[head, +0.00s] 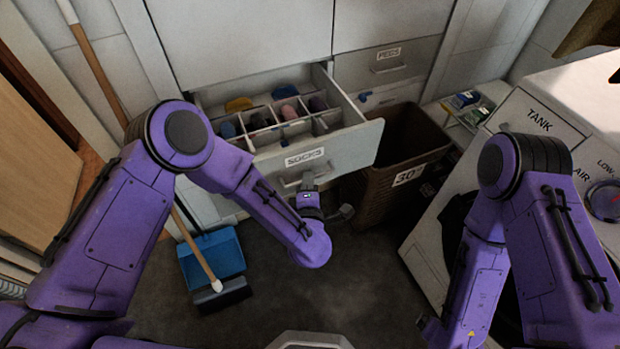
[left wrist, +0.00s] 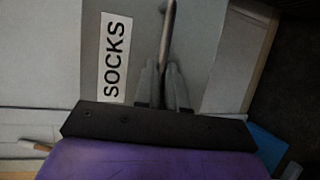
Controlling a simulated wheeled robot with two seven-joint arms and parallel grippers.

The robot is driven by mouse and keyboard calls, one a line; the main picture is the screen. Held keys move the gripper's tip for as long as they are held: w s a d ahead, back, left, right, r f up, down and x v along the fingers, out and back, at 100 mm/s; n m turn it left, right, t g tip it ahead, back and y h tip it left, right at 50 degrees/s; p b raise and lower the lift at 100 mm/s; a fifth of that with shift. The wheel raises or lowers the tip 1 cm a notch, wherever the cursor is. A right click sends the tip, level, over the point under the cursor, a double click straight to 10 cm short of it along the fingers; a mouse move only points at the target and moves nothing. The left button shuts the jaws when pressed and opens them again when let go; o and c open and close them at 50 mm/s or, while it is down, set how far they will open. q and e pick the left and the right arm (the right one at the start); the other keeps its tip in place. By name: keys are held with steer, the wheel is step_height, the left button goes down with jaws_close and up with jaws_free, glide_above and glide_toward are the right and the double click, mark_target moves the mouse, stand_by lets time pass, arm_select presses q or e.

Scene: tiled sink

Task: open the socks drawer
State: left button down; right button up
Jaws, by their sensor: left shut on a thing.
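The socks drawer (head: 350,146) is a grey drawer with a white label reading SOCKS (head: 305,157). It stands pulled out from the cabinet, and its divided inside shows rolled socks (head: 288,112) in several colours. My left gripper (head: 308,183) is at the drawer's front, shut on the bar handle (head: 290,182). In the left wrist view the gripper fingers (left wrist: 164,88) close around the metal handle (left wrist: 167,35), beside the SOCKS label (left wrist: 114,58). My right arm shows at the right in the head view, but its gripper fingers cannot be made out.
A brown basket (head: 400,165) marked 30 stands right of the drawer. A drawer labelled PEGS (head: 390,65) is behind it. A white machine marked TANK (head: 530,135) is at right. A blue dustpan (head: 212,255) and a broom (head: 222,295) are on the floor at left.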

arm_select(q)
steer(key=shift+s+d, duration=0.3)
steer(key=shift+s, duration=0.4)
steer(key=c, duration=1.2)
jaws_free()
steer(key=shift+d, duration=0.1)
steer(key=b+v, duration=0.1)
steer(key=v, duration=0.9)
steer(key=shift+s, duration=0.2)
